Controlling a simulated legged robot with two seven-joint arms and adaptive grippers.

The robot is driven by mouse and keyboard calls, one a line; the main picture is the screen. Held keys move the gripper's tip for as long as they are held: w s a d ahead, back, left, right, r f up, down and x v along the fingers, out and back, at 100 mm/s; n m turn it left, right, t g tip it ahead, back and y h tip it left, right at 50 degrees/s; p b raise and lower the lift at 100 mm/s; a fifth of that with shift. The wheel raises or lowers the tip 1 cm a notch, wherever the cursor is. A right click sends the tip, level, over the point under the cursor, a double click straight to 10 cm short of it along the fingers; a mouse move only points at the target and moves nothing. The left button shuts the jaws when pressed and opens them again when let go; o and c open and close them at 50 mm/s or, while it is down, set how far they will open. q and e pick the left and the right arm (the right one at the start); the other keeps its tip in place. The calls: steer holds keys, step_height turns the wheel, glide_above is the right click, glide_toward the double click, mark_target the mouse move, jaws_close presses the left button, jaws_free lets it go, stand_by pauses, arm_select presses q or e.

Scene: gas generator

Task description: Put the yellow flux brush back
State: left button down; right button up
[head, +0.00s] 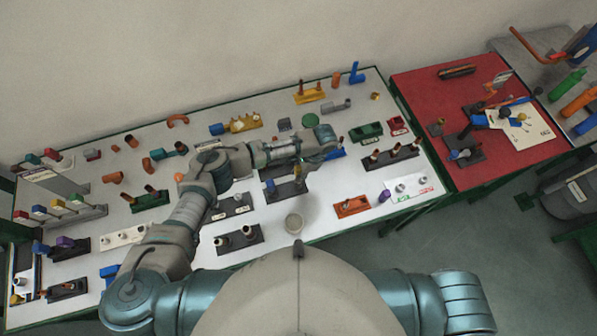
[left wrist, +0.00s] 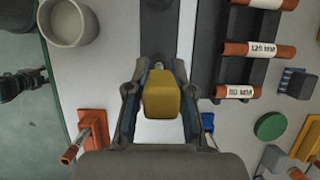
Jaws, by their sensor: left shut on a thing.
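The yellow flux brush shows as a yellow block (left wrist: 161,97) end-on in the left wrist view. My left gripper (left wrist: 160,90) has a finger on each side of it and is shut on it. The rest of the brush is hidden behind the block. My right gripper is out of view. A grey stand (head: 62,216) at the bench's left end carries coloured blocks, one yellow.
A pale cup (head: 294,223) stands at the bench's front edge, also in the left wrist view (left wrist: 68,22). A black rack (left wrist: 246,60) of labelled copper tubes and a green disc (left wrist: 270,126) are near the gripper. A red table (head: 425,90) adjoins at right.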

arm_select(q)
steer(key=shift+f+b, duration=0.85)
steer(key=shift+f, duration=0.8)
steer(key=c, duration=0.9)
jaws_free()
steer(key=v, duration=1.2)
steer(key=shift+w, duration=0.1)
